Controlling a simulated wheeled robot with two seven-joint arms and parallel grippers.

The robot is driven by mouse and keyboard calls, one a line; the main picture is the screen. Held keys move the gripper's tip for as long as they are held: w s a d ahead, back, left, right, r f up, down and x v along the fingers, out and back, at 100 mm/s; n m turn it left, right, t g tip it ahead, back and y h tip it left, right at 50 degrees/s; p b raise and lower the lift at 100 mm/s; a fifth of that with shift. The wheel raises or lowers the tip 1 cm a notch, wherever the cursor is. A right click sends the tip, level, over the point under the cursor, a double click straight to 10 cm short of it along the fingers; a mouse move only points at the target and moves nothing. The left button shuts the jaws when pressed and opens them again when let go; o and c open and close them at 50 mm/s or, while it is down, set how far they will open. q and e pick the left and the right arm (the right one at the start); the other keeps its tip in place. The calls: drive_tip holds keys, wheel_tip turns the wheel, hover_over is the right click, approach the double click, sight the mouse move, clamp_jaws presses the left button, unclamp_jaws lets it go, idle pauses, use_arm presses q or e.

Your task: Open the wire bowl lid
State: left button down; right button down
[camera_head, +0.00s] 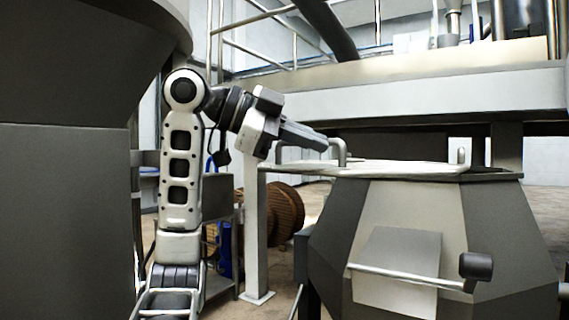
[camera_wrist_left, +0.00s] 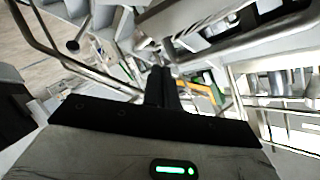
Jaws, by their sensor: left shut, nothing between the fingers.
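The wire bowl lid (camera_head: 410,169) is a pale, flat cover on top of a grey, faceted bowl (camera_head: 335,225). It lies level and looks closed. A bent metal handle (camera_head: 342,150) stands up at its left side. My left gripper (camera_head: 322,143) comes in from the left, just above the lid and beside the handle. It overlaps part of the handle, and I cannot tell if they touch. In the left wrist view the fingers (camera_wrist_left: 162,75) are together with nothing between them. My right gripper is not in view.
A large dark machine body (camera_head: 65,190) fills the left side. A long pale beam (camera_head: 430,95) crosses behind and above the lid. A bar with a dark knob (camera_head: 476,266) sticks out at the bowl's front. A brown spool (camera_head: 285,213) stands on the floor behind.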

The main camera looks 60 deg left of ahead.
use_arm(q)
drive_tip(key=s+a+f+y+b, duration=0.3)
drive_tip(key=s+a+y, duration=0.3)
drive_tip(key=y, duration=0.8)
drive_tip(key=shift+n+t, duration=0.4)
drive_tip(key=x, duration=0.2)
drive_tip(key=p+x, duration=0.1)
drive_tip(key=x, duration=0.2)
drive_tip(key=p+x, duration=0.1)
drive_tip(key=x, duration=0.1)
drive_tip(key=shift+w+r, duration=0.25)
drive_tip(key=shift+w, duration=0.05)
drive_tip(key=shift+w+a, duration=0.2)
drive_tip(key=shift+w, duration=0.05)
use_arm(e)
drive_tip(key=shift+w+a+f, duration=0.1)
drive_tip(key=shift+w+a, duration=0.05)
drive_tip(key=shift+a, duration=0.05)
